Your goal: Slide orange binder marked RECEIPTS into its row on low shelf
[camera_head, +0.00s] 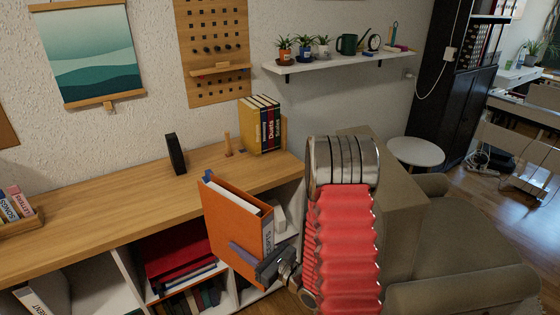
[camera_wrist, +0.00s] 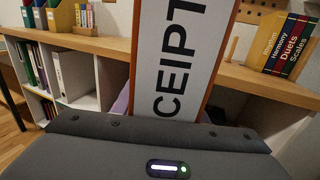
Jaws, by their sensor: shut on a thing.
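The orange binder (camera_head: 236,226) is upright and slightly tilted in front of the low shelf (camera_head: 126,264), overlapping its wooden top edge in the body camera's view. My gripper (camera_head: 257,257) is shut on the binder's lower spine end. In the wrist view the binder's white spine label (camera_wrist: 180,62) fills the middle and shows "CEIPT"; the rest of the word is cut off. My gripper's body covers the bottom of that view. The binder hides part of the shelf's front, and its row cannot be picked out.
Shelf compartments hold red binders (camera_head: 178,254) and books. On the top stand a black upright object (camera_head: 176,154) and a yellow holder of books (camera_head: 261,125). A brown armchair (camera_head: 452,235) is at the right. The middle of the wooden top is largely clear.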

